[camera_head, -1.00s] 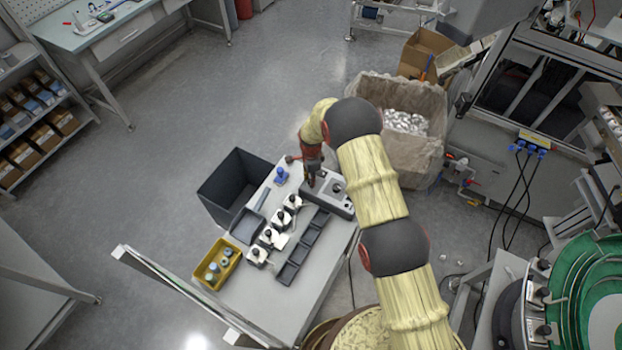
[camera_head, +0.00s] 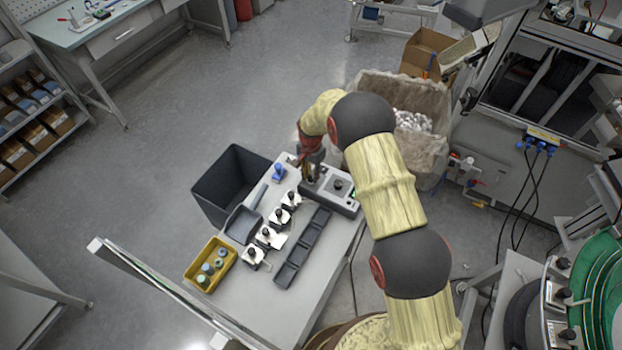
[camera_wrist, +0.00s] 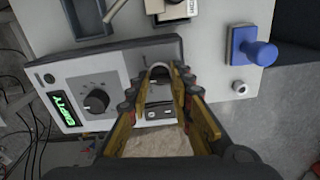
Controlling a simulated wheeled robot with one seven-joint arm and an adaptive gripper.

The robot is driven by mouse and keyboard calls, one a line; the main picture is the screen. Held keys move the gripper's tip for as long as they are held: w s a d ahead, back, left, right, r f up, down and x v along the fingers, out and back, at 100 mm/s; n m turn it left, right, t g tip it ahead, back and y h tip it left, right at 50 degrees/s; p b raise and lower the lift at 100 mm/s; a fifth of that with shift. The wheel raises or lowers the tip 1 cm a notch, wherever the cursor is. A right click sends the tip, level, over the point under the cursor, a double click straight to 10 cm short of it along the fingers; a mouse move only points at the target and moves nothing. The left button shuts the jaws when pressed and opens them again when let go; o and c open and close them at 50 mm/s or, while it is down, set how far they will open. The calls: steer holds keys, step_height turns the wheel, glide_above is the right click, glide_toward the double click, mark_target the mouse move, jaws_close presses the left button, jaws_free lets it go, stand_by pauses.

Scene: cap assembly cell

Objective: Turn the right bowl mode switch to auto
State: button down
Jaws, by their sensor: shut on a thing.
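A grey control box (camera_head: 345,201) stands at the far end of the bench; in the wrist view its light panel (camera_wrist: 73,80) also shows. It carries a large black knob (camera_wrist: 96,101) with a dial scale and a green lit display (camera_wrist: 62,114) that seems to read EMPTY. My gripper (camera_head: 310,181) is down at the box's left end. In the wrist view my gripper (camera_wrist: 160,76) has its fingers around a small dark switch knob and is shut on it. The fingers partly hide this knob, so its pointing direction and label cannot be read.
A blue-handled object (camera_head: 279,172) stands left of my gripper. Several white fixtures with black knobs and a row of dark trays (camera_head: 302,246) lie nearer on the bench. A yellow bin (camera_head: 189,272) is at the front left; a black bin (camera_head: 205,190) stands beside the bench.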

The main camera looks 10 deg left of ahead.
steer(key=n+b, duration=0.3)
steer(key=n, duration=0.2)
steer(key=shift+f+n, duration=0.1)
steer(key=shift+n, duration=0.2)
steer(key=shift+n+b, duration=0.95)
steer(key=shift+n, duration=1.25)
steer(key=c, duration=1.6)
jaws_free()
step_height(320, 180, up, 12)
steer(key=shift+r, duration=0.1)
